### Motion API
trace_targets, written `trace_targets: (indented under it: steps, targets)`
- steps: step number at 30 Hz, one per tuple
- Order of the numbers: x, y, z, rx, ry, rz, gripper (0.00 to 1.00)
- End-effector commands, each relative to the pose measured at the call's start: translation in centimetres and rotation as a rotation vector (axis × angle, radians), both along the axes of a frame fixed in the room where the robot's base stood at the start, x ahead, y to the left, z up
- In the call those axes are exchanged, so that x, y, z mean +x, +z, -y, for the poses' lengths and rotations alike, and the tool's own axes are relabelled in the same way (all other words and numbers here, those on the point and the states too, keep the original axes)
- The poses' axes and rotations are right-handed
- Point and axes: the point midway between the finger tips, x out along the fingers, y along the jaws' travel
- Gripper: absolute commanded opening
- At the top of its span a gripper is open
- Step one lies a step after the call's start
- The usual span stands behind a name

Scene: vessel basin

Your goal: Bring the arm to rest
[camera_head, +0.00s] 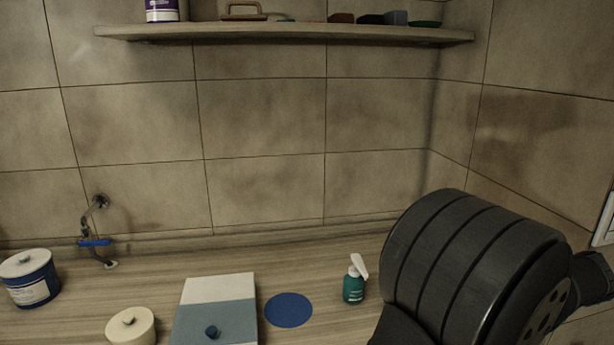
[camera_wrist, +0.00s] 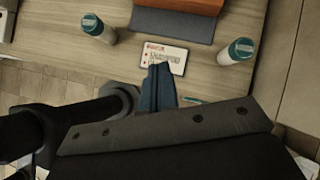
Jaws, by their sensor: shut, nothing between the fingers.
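My gripper (camera_wrist: 159,82) shows in the wrist view as dark blue-grey fingers that are shut with nothing between them. Its tips overlap the near edge of a white printed card (camera_wrist: 165,57) in the picture. I cannot tell the gap between the tips and the card or the worktop. In the head view a thick black ribbed link of my arm fills the lower right. The gripper itself is outside that view.
In the wrist view, white bottles with teal caps stand left (camera_wrist: 97,28) and right (camera_wrist: 237,52) of the card, and an orange-and-grey item (camera_wrist: 178,22) lies beyond. The head view shows a green spray bottle (camera_head: 353,284), blue disc (camera_head: 288,310), tub (camera_head: 30,279) and wall shelf (camera_head: 285,33).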

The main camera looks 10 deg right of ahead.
Motion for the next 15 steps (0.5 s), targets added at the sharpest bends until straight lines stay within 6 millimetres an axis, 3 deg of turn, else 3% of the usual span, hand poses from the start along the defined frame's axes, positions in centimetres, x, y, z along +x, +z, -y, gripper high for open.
trace_targets:
  steps: [15]
  targets:
    - [4.5,2.0,-4.2,-0.241,0.357,-0.218,0.00]
